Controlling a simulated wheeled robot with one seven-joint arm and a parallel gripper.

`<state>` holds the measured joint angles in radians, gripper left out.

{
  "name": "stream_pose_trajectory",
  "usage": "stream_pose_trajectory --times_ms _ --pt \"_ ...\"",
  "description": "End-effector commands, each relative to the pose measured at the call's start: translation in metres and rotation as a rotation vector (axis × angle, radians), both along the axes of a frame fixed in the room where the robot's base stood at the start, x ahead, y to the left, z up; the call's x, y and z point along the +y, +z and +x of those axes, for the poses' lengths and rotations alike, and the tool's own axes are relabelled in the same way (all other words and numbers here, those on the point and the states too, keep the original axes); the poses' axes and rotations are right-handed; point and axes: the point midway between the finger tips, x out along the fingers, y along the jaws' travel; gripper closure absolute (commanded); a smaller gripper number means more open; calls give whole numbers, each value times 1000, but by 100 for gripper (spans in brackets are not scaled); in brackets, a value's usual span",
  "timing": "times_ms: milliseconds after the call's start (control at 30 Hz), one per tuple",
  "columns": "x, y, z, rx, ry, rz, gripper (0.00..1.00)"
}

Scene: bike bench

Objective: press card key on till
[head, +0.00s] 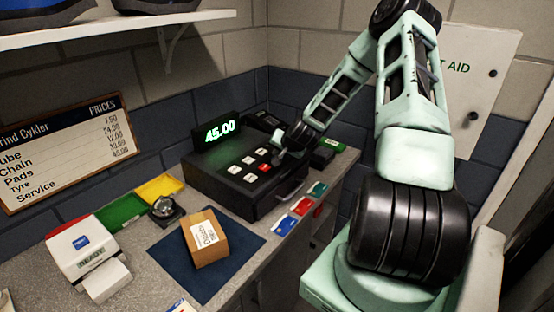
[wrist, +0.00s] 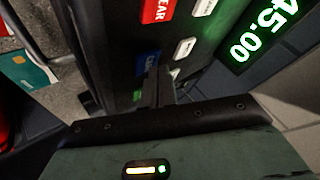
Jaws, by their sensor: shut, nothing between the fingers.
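The black till (head: 228,193) stands on the bench against the back wall, its display (head: 219,130) lit green with 45.00. Several white keys and a red key (head: 265,168) show on its top in the head view. In the wrist view the red key (wrist: 160,10) reads partly as CLEAR, and a blue key (wrist: 147,62) lies beside it, its lettering partly covered. A green key (wrist: 137,96) is beyond the blue one. My gripper (wrist: 156,78) is shut and empty, its tips right beside the blue key; I cannot tell whether they touch. In the head view my gripper (head: 279,157) is over the till's right side.
Coloured cards (head: 285,225) lie at the bench's front edge. A cardboard box (head: 208,240) sits on a dark blue mat (head: 185,284). A shelf (head: 100,28) hangs above.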

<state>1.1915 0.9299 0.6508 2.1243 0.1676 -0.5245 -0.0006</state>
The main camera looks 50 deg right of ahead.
Motion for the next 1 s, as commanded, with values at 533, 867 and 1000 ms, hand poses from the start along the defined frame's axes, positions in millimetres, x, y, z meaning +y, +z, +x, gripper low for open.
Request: stream_pose_trajectory --times_ms 533,867,1000 --pt "0 -4 0 0 0 0 100" --pt "0 -4 0 0 1 -1 100" --pt "0 2 0 0 1 -1 100"
